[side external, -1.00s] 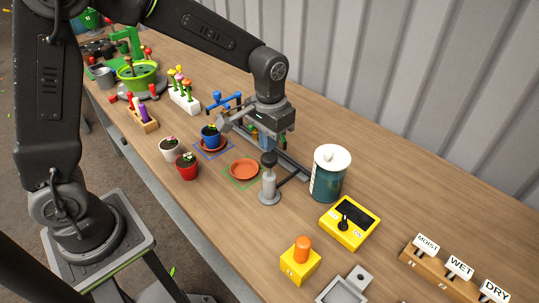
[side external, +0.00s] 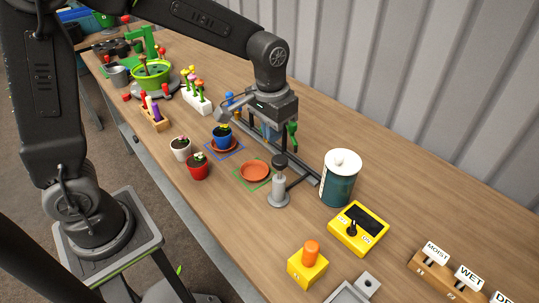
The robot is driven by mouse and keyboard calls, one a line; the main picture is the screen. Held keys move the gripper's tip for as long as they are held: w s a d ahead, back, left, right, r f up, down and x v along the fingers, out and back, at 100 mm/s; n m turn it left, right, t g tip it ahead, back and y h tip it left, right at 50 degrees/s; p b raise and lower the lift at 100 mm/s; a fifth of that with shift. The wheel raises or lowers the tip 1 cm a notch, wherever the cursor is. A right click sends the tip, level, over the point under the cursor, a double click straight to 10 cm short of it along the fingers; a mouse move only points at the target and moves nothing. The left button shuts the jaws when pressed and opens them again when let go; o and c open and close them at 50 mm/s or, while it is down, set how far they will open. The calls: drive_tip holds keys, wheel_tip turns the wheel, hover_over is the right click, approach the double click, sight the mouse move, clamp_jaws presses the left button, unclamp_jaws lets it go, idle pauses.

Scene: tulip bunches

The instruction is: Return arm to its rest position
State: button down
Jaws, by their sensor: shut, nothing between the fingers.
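My gripper (side external: 224,116) hangs on my bent arm over the middle of the bench, its fingers pointing to the left. Its fingers look closed and hold nothing. They are close above and behind a blue pot (side external: 222,141) with a small plant, as seen in this view; the exact gap cannot be told. The blue pot stands on a terracotta saucer inside a blue square outline. An empty terracotta saucer (side external: 255,171) lies to its right inside a green square outline.
A pump post (side external: 279,188) and a teal canister (side external: 339,180) stand right of my gripper. White (side external: 181,149) and red (side external: 198,168) pots stand at the front. A yellow switch box (side external: 358,229) and orange-button box (side external: 308,264) are nearer. Bare bench lies at the back right.

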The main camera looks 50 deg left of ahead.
drive_tip(key=s+a+r+t, duration=0.2)
drive_tip(key=s+r, duration=0.2)
drive_tip(key=s, duration=0.4)
drive_tip(key=s+a+r+t, duration=0.2)
drive_tip(key=s+r+t, duration=0.1)
drive_tip(key=s, duration=0.6)
drive_tip(key=shift+a+r, duration=0.4)
drive_tip(key=shift+r, duration=0.35)
